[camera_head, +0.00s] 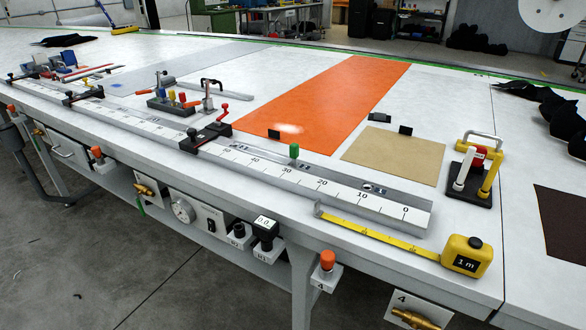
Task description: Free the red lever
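A small red lever (222,110) stands up from the black carriage clamp (206,138) on the ruled rail. Farther right, a red part (479,156) sits among the posts of a black-based fixture (466,187). This fixture has a white post (465,169), a yellow post (490,176) and a pale yellow loop handle (483,138) above. I cannot tell from this view which red part is the task's lever, or what holds either one. Neither of my grippers is in view.
The ruled rail (345,196) runs along the table's front edge, with a green knob (294,151) on it. A yellow tape measure (467,256) lies extended beside its right end. A block with coloured knobs (170,105) stands behind. The orange strip (330,95) is mostly clear.

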